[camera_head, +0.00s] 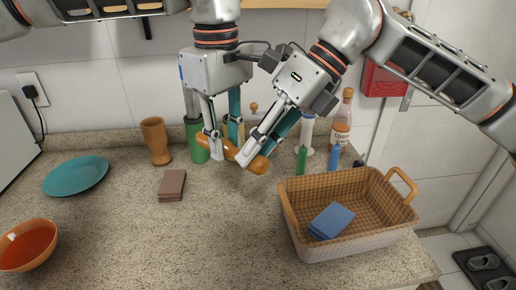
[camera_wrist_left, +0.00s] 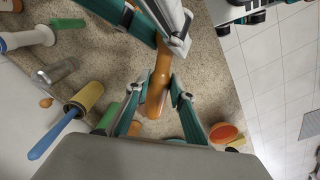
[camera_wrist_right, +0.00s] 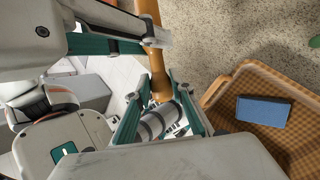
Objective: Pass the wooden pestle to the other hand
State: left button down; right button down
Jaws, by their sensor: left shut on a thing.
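The orange-brown wooden pestle (camera_head: 230,151) is held above the counter, between my two grippers. My left gripper (camera_head: 225,146) is shut on its left part; in the left wrist view the pestle (camera_wrist_left: 157,92) runs between the left fingers and on toward my right gripper. My right gripper (camera_head: 257,151) is at the pestle's right end. In the right wrist view the pestle's end (camera_wrist_right: 160,88) lies between the right fingers, which look open around it. Contact on both sides is not clear. The fingers hide parts of the pestle.
A wicker basket (camera_head: 297,215) with a blue block (camera_head: 331,221) stands at right. A wooden cup (camera_head: 156,141), brown block (camera_head: 172,185), teal plate (camera_head: 76,175) and orange bowl (camera_head: 27,245) are at left. A bottle (camera_head: 342,122) stands behind. The front middle counter is clear.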

aim_at(225, 142)
pick_arm(q)
jog(key=c, duration=1.7)
grip_release()
notch_tip(225, 142, up, 12)
jog(key=shift+s+r, duration=0.1)
